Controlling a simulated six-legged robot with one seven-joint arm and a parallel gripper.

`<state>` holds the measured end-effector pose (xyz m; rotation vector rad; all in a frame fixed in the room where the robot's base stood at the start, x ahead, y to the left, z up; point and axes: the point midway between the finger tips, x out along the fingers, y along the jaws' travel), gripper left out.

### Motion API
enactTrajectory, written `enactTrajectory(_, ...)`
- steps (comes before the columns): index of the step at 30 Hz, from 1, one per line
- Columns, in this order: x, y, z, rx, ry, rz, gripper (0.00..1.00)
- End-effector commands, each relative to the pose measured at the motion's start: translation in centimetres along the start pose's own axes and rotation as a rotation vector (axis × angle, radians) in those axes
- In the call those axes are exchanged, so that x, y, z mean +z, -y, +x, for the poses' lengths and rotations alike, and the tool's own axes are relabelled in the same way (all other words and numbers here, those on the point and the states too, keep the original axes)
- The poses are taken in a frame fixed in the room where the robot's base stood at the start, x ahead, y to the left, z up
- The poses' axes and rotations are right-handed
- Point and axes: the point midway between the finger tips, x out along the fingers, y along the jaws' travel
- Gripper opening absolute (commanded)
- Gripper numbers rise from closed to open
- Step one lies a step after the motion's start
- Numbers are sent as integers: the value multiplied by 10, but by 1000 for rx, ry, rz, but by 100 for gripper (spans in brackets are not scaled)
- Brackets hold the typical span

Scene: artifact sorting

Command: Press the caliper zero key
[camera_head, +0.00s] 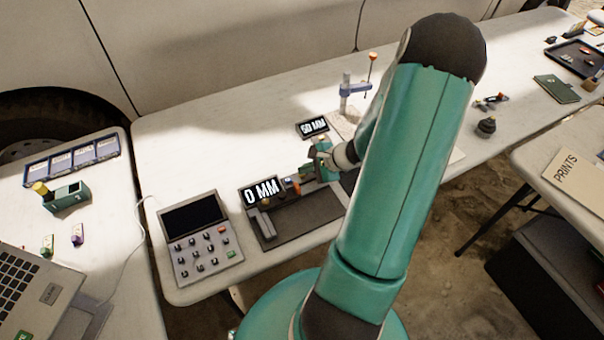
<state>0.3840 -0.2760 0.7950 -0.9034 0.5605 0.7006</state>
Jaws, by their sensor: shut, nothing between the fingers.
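The caliper (315,207) lies on a dark mat on the white middle table, with a grey jaw block (263,225) at its left end. Its display (262,191) reads "0 MM". A small orange part (297,186), perhaps the zero key, shows right of the display; I cannot tell for sure. My gripper (314,166) is shut and empty, low over the right part of the caliper. My arm hides part of that end, and I cannot tell whether the fingertips touch anything.
A "50 MM" sign (313,127) and a blue clamp stand (355,90) are behind the caliper. A grey keypad console (203,240) stands to its left. A laptop (40,290) is on the left table. The middle table's back left is clear.

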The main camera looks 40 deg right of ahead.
Motion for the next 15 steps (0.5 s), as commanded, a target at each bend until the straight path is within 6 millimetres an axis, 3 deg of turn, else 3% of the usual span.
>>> enactTrajectory(15,6,6,-8,0,1,-1,0)
